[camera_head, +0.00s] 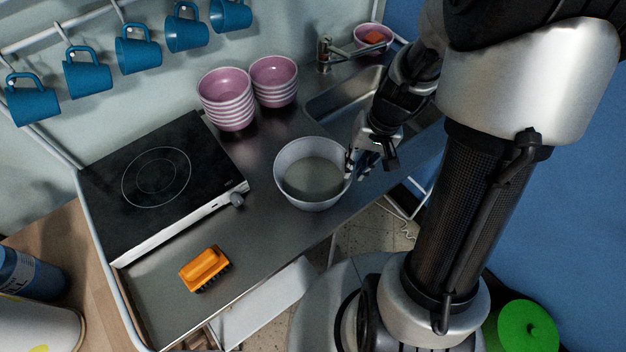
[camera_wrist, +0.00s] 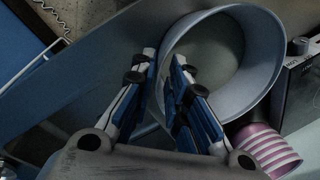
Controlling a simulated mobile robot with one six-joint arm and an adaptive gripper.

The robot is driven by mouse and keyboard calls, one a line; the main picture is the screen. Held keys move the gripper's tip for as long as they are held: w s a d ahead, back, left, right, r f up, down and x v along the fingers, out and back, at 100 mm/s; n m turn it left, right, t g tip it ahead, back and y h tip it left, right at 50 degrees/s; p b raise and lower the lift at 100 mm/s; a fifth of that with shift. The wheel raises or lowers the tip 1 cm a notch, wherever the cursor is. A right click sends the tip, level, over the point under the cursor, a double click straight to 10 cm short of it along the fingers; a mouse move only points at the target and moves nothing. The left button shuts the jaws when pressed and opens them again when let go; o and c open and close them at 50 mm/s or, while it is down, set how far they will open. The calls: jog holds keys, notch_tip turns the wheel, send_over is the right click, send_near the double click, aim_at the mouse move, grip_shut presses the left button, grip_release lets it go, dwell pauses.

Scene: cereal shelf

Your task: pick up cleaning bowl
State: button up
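The cleaning bowl (camera_head: 312,180) is a large, pale grey, round bowl on the metal counter, near its front edge and left of the sink. It looks upright and holds greyish contents. My gripper (camera_head: 359,163) is at the bowl's right rim. In the wrist view, the bowl (camera_wrist: 262,50) fills the upper right, and my gripper (camera_wrist: 164,68) has its blue-padded fingers drawn close together on either side of the rim. One finger is outside the wall and the other inside. The exact contact is partly hidden by the fingers.
Stacked pink bowls (camera_head: 226,98) stand behind the cleaning bowl. A black cooktop (camera_head: 165,175) is to its left, and an orange brush (camera_head: 204,268) lies at the front left. The sink (camera_head: 335,100) and tap (camera_head: 325,55) are behind right. Blue mugs (camera_head: 138,48) hang above.

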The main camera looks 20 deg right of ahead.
aim_at(342, 186)
jog(key=b+x, duration=0.3)
jog(key=x, duration=0.5)
jog(key=shift+w+a, duration=0.1)
jog(key=shift+r, duration=0.1)
grip_shut()
jog(key=shift+r, duration=0.2)
dwell(0.5)
